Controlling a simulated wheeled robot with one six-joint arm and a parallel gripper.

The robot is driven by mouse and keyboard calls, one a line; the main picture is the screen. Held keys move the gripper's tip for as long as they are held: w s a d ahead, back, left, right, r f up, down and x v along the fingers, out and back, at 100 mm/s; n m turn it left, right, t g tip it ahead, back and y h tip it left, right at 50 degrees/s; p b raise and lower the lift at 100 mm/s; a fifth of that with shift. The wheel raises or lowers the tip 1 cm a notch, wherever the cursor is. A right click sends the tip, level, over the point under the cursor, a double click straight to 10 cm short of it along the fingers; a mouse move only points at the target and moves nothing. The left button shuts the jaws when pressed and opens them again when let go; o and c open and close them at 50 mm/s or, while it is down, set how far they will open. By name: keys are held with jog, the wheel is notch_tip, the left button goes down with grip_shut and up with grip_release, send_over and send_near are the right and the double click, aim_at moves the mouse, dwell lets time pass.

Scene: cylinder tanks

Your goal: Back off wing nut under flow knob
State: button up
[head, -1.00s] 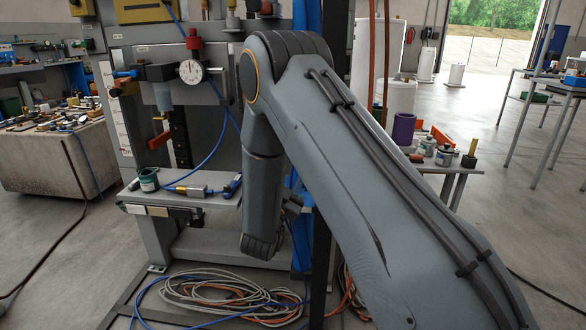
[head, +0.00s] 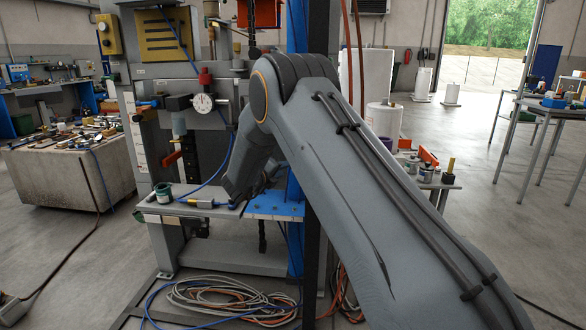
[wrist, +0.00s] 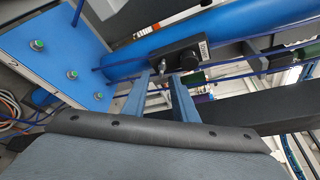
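In the wrist view my gripper (wrist: 160,78) shows two blue-grey fingers, apart with nothing held between them. A small metal fitting (wrist: 161,67) on a black block (wrist: 178,58) lies just beyond the fingertips; I cannot tell whether it is the wing nut or whether the fingers touch it. The block sits against a long blue cylinder (wrist: 220,35). In the head view a red knob (head: 206,77) stands above a white dial gauge (head: 203,102); I cannot tell whether it is the flow knob. In the head view my gripper is largely hidden behind my wrist.
A blue plate with bolts (head: 275,205) lies on the bench, and it also shows in the wrist view (wrist: 50,62). Coiled hoses (head: 225,297) lie on the floor. A cluttered table (head: 70,172) is at left.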

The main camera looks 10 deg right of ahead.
jog(key=x, duration=0.7)
jog(key=shift+d, duration=0.55)
jog(key=shift+s, duration=0.1)
jog(key=shift+c, duration=0.5)
